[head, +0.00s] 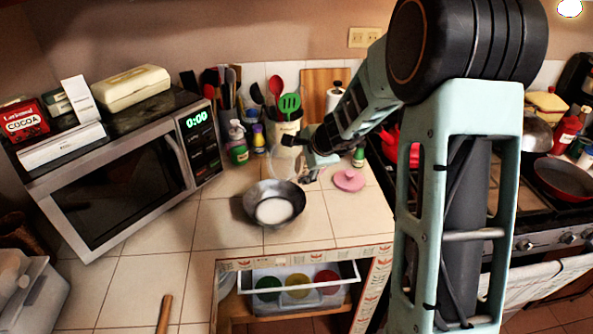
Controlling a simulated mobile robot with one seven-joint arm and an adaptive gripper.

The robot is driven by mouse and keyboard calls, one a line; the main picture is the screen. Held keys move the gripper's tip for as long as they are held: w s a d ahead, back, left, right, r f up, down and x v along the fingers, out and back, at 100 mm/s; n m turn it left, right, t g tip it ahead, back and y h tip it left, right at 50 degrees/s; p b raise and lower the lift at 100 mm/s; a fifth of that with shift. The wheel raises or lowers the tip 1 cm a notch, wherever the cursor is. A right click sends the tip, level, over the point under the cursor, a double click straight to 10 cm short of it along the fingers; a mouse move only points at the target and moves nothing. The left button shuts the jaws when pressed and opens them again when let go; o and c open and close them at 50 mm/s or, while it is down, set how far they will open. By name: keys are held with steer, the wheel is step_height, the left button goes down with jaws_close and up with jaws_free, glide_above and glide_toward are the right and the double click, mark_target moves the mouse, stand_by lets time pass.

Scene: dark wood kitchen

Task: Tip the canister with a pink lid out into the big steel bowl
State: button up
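The big steel bowl (249,207) stands upright on the tiled counter and holds something white at its bottom. A pink lid (349,180) lies on the counter to the right of the bowl. My gripper (302,160) is above the counter, behind and right of the bowl. A pale see-through rounded shape (284,163) shows at its left side; it may be the canister, but its outline is faint. I cannot tell whether the fingers are closed on it.
A microwave (120,170) with boxes on top stands at the left. Utensil holders, bottles and a cutting board line the wall. An open drawer (300,284) with coloured bowls is below the counter front. The stove (500,200) is at the right.

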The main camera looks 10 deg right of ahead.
steer(key=shift+f+t+h+b, duration=0.15)
steer(key=shift+t+h+b, duration=0.2)
steer(key=shift+b, duration=0.85)
steer(key=shift+a+f+n+h+b, duration=0.2)
steer(key=shift+f+n+h+b, duration=0.1)
steer(key=shift+b, duration=0.7)
steer(key=shift+s+f+t+h+b, duration=0.15)
steer(key=shift+t+h+b, duration=0.3)
steer(key=shift+b, duration=0.3)
steer(key=shift+a+n, duration=0.1)
steer(key=shift+n, duration=0.2)
steer(key=shift+s+a+r+t+h, duration=0.15)
steer(key=shift+a+r+t+h, duration=0.15)
steer(key=shift+h, duration=0.1)
steer(key=shift+n, duration=0.3)
steer(key=shift+s+a+r+n+t+h, duration=0.2)
steer(key=shift+a+r+n+t+h, duration=0.1)
steer(key=shift+r+t+h, duration=0.25)
steer(key=shift+s+a+r+n+t+h, duration=0.25)
steer(key=shift+a+r+n+t+h, duration=0.2)
steer(key=shift+r+h, duration=0.1)
